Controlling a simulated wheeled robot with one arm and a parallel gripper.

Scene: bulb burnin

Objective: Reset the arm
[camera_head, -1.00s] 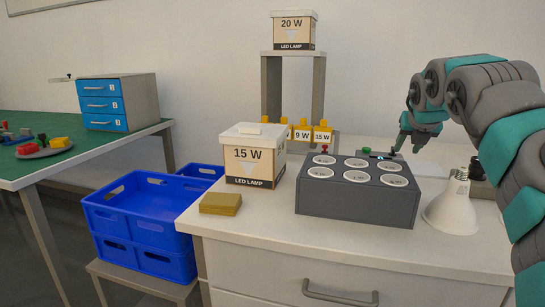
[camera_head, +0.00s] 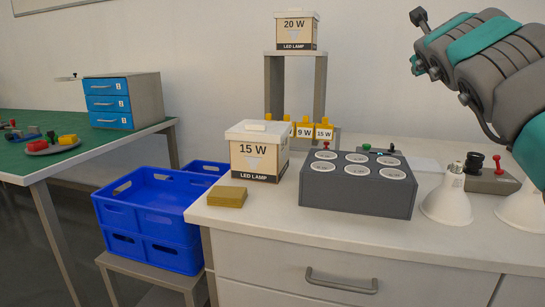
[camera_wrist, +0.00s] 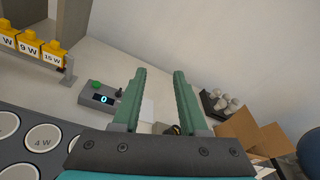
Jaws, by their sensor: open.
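My gripper (camera_wrist: 160,72) shows in the wrist view with its two green fingers parallel, apart and empty. In the head view my arm is folded high at the upper right, and I cannot make out the fingers there. The dark test block (camera_head: 355,197) with several round white sockets stands on the white bench. The block also shows at the lower left of the wrist view (camera_wrist: 15,152). Behind it lies a grey control box (camera_wrist: 92,99) with a green button and a display reading 0. The gripper touches nothing.
A 15 W carton (camera_head: 258,165) stands left of the block; a 20 W carton (camera_head: 296,35) tops the grey stand. White lamps (camera_head: 447,200) stand at the right. Blue crates (camera_head: 150,222) are lower left. In the wrist view, an open cardboard box (camera_wrist: 250,135) is at right.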

